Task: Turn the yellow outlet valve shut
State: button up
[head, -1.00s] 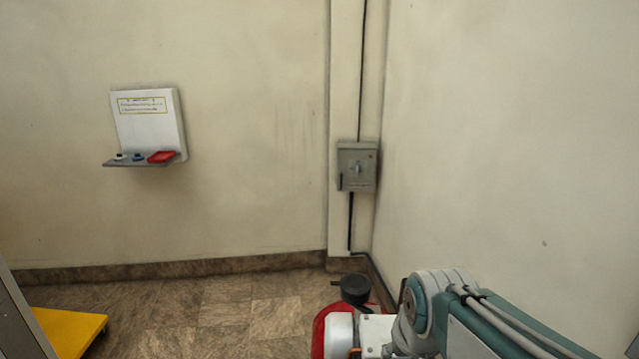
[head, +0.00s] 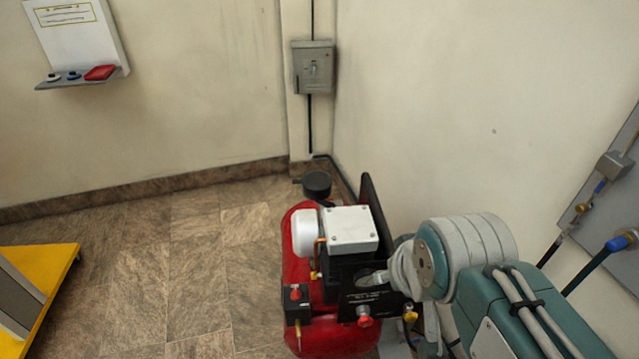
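A red compressor (head: 296,268) stands on the floor in the head view, with a black panel on its front. A small red knob (head: 364,316) sits at the panel's lower edge. A small yellow knob-like part (head: 410,314) shows just right of it, close to my arm; I take it for the yellow outlet valve. It is too small to tell how far it is turned. My teal and grey arm reaches in from the lower right and covers the compressor's right side. I cannot make out my gripper or its fingers.
A grey switch box (head: 313,68) hangs by the wall corner. A wall shelf (head: 90,82) is at the upper left, a yellow platform (head: 50,290) at the lower left. Pipes with a blue-handled valve (head: 618,243) are at the right. The floor left of the compressor is clear.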

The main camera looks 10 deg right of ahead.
aim_at(410, 317)
jog(key=z, duration=0.85)
jog(key=k+l+u, duration=0.2)
jog(key=k, duration=0.35)
